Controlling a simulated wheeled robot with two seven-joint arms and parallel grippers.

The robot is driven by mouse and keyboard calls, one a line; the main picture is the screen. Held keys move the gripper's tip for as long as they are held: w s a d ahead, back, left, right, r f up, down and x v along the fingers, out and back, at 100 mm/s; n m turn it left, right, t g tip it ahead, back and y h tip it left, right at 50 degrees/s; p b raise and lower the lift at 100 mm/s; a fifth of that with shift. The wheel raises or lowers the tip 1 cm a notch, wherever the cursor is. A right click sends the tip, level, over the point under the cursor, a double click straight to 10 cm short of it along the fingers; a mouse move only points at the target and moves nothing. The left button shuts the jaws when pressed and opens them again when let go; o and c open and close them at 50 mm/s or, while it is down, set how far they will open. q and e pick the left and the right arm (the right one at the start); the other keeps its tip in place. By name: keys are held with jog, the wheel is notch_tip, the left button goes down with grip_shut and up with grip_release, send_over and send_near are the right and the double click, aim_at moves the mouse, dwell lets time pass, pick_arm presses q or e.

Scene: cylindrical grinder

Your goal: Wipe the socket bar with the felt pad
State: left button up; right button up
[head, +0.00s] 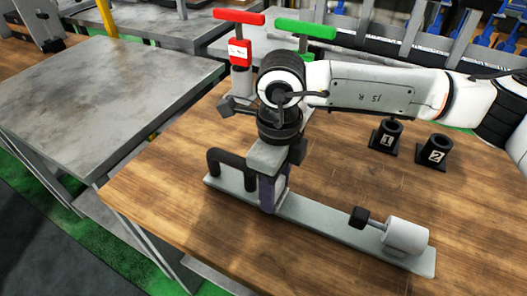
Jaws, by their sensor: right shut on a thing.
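A long grey bar (330,232), which I take for the socket bar, lies on the wooden table. A black arched handle (226,158) stands near its left end, and a white cylinder with a black square knob (406,236) sits at its right end. My right gripper (268,190) points down over the bar's left half, just right of the handle. It is shut on a dark, purplish-grey piece, probably the felt pad, mostly hidden by the fingers. Whether the piece touches the bar is not clear. My left gripper is not in view.
Two black cups marked 1 (386,136) and 2 (435,152) stand on the table behind the bar. A red T-handled piece (239,50) and a green T-handle (305,28) stand behind my right wrist. A bare grey metal table (90,100) stands at left.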

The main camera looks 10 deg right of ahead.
jog(key=shift+w+a, duration=0.45)
jog(key=shift+a, duration=0.25)
jog(key=shift+w+a+r, duration=0.1)
jog(key=shift+w+r, duration=0.05)
jog(key=shift+r, duration=0.15)
jog(key=shift+r+p, duration=0.3)
jog(key=shift+r, duration=0.65)
jog(key=shift+r+p, duration=0.35)
jog(key=shift+r, duration=0.45)
jog(key=shift+r+p, duration=0.9)
jog(key=shift+r, duration=1.15)
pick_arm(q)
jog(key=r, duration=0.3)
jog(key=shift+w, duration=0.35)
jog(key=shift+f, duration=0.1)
